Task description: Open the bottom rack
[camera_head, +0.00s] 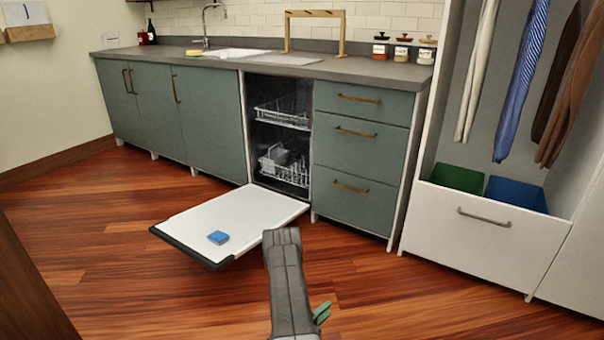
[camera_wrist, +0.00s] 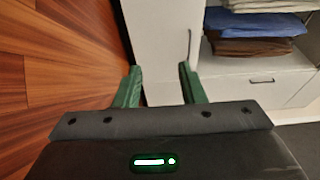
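The dishwasher stands open between green cabinets, its white door (camera_head: 232,222) lowered flat above the floor. The bottom rack (camera_head: 292,176) is a white wire rack inside the dark cavity, with a pale basket on its left. The top rack (camera_head: 281,118) is also inside, above it. A small blue block (camera_head: 218,237) lies on the door. My gripper (camera_wrist: 160,69) is open and empty in the wrist view, with its green fingers apart. In the head view, part of a green finger (camera_head: 321,313) shows beside my arm, to the right of and nearer than the door.
Green drawers (camera_head: 361,147) with brass handles stand right of the dishwasher. A white wardrobe drawer (camera_head: 483,229) is farther right, under hanging clothes. The wrist view shows folded clothes (camera_wrist: 258,25) on a white shelf. Wooden floor (camera_head: 110,235) is clear to the left.

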